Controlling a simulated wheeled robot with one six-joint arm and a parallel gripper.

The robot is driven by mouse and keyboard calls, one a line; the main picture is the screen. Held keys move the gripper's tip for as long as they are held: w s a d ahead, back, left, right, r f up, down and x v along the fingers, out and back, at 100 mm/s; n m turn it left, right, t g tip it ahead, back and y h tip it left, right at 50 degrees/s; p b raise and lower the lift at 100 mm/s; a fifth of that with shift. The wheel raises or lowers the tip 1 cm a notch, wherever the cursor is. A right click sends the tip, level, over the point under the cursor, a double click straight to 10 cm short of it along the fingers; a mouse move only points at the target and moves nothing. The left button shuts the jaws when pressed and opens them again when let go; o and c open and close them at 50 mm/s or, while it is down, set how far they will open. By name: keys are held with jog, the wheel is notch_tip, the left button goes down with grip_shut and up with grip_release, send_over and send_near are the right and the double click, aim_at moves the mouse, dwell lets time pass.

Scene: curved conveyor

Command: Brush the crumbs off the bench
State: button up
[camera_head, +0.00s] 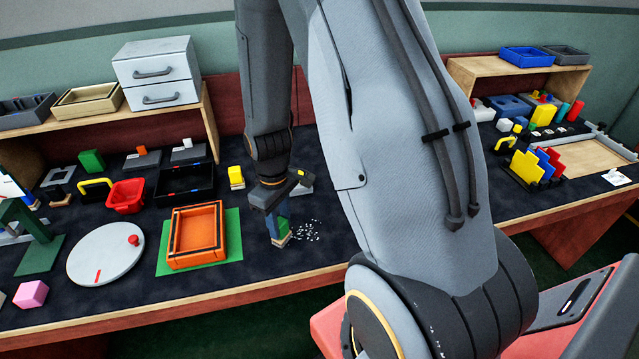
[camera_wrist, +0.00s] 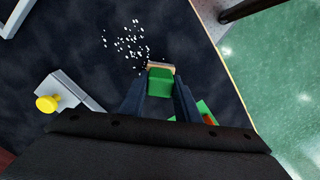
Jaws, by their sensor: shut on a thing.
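Several pale crumbs (camera_head: 305,231) lie scattered on the dark bench top (camera_head: 335,268), just right of my gripper in the head view. They also show as white specks in the wrist view (camera_wrist: 127,42). My gripper (camera_head: 279,222) points down near the bench's front half and is shut on a small brush with a green handle and tan bristle end (camera_wrist: 160,68). In the head view the fingers partly hide the brush (camera_head: 283,240). Its bristle end is at or very close to the bench, beside the crumbs; contact is hard to tell.
An orange tray (camera_head: 171,257) on a green mat (camera_head: 233,236) stands close left of my gripper. A grey block with a yellow knob (camera_wrist: 47,104) shows in the wrist view. A white turntable (camera_head: 95,262) is farther left. The bench's wooden front edge (camera_head: 240,293) is near.

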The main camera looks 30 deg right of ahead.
jog(key=shift+w+a+r+p, duration=0.1)
jog(key=shift+a+r+p, duration=0.1)
jog(key=shift+r+p, duration=0.25)
notch_tip(320, 180, up, 2)
jog(key=shift+r+p, duration=0.25)
jog(key=shift+p, duration=0.4)
jog(key=shift+d+r+p, duration=0.1)
jog(key=shift+r+p, duration=1.95)
jog(key=shift+r, duration=0.4)
jog(key=shift+f, duration=0.1)
